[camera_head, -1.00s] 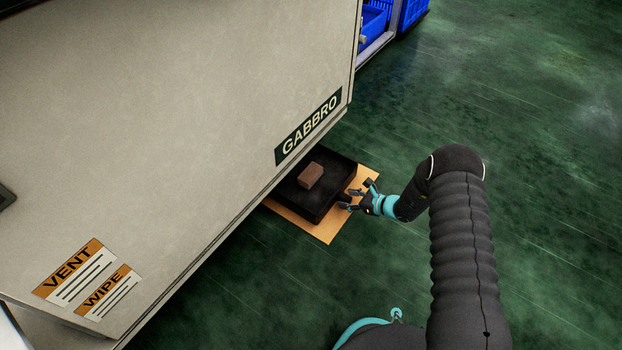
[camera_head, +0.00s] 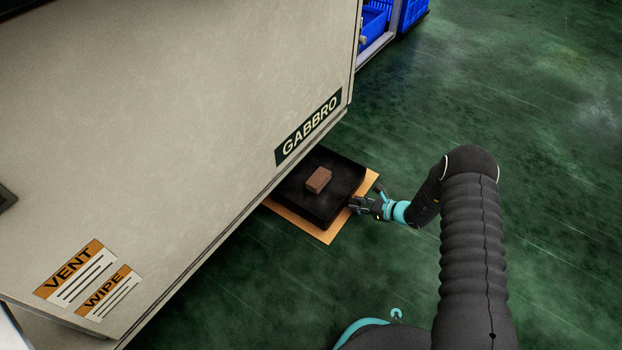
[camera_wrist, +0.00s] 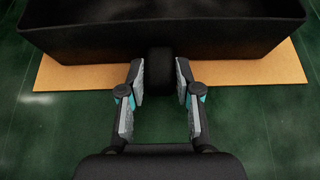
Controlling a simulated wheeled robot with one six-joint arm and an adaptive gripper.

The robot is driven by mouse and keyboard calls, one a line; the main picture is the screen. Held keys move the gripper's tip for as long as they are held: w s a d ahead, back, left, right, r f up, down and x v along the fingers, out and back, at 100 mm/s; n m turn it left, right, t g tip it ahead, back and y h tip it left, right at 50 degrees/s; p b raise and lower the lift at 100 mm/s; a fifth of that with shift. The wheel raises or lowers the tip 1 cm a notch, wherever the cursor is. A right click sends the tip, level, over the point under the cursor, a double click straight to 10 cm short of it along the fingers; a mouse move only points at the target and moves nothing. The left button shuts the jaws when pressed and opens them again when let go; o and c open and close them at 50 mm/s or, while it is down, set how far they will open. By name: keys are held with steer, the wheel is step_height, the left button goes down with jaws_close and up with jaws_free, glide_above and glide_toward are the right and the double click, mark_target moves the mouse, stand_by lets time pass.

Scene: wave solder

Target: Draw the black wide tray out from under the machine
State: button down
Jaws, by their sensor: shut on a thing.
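The black wide tray (camera_head: 345,176) sits partly out from under the machine (camera_head: 190,110), its far left part hidden beneath the machine's lower edge. A brown block (camera_head: 318,180) lies in it. My gripper (camera_head: 354,204) is at the tray's near right side. In the wrist view the tray's front wall (camera_wrist: 90,42) spans the top, with a dark rounded knob (camera_wrist: 160,60) at its middle. My gripper (camera_wrist: 160,72) is shut on this knob, one finger on each side.
A tan mat (camera_head: 328,235) lies on the floor under the tray and shows along its outer sides. Blue crates (camera_head: 413,12) stand at the top, beyond the machine's corner. The green floor (camera_head: 540,110) to the right is clear.

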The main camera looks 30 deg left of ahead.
steer(key=shift+s+d, duration=0.2)
steer(key=shift+d, duration=1.9)
steer(key=shift+s+d, duration=0.15)
steer(key=shift+d, duration=2.05)
steer(key=shift+s+d, duration=0.15)
steer(key=shift+d, duration=1.8)
steer(key=shift+s+d, duration=0.15)
steer(key=shift+d, duration=1.85)
steer(key=shift+s+d, duration=0.15)
steer(key=shift+d, duration=1.9)
steer(key=shift+s+d, duration=0.1)
steer(key=shift+d, duration=1.05)
steer(key=c, duration=0.7)
jaws_free()
